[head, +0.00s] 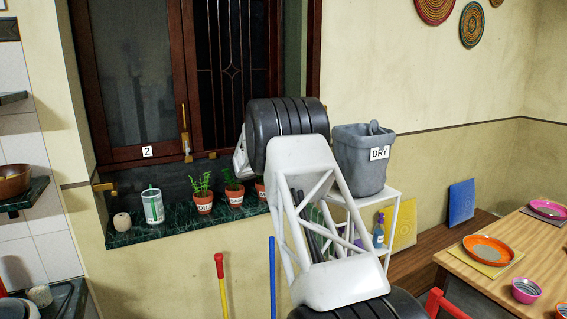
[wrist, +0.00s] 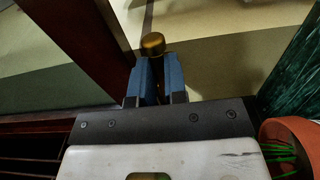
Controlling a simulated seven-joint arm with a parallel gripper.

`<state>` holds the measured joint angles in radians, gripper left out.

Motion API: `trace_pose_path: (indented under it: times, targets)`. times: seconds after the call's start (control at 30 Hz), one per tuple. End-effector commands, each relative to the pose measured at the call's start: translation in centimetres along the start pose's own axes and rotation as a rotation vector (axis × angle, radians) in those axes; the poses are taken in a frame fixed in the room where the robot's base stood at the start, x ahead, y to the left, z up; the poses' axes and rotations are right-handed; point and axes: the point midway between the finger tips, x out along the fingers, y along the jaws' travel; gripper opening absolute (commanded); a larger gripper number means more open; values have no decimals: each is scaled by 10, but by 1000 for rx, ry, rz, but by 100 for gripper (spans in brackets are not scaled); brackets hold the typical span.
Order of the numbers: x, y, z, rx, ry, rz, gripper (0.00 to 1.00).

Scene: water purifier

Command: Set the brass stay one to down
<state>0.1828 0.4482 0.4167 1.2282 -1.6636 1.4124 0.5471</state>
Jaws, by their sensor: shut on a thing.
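A brass stay (wrist: 152,41) shows its rounded end at the fingertips of my gripper (wrist: 155,66) in the wrist view. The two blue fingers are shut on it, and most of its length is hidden. In the head view my arm covers the fingers; a small brass piece (head: 212,155) shows at the foot of the dark window, left of my white wrist. Another brass fitting (head: 103,186) sits at the sill's left end. No number shows on the held stay.
The window sash (head: 122,100) carries a label "2" and a brass handle (head: 186,120). The green sill (head: 160,230) bears a glass (head: 153,207) and potted plants (head: 203,204). One terracotta pot (wrist: 290,135) is close at my gripper's right. A grey "DRY" bin (head: 362,165) stands right of my arm.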

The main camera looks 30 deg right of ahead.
Motion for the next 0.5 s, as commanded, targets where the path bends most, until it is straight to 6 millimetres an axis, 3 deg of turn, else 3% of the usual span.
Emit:
trace_pose_path:
  times: [0.23, 0.27, 0.4, 0.5]
  targets:
    - [0, 0, 2, 0, -4, 0, 0]
    - [0, 0, 2, 0, -5, 0, 18]
    - [0, -1, 1, -1, -3, 0, 38]
    - [0, -1, 1, -1, -2, 0, 38]
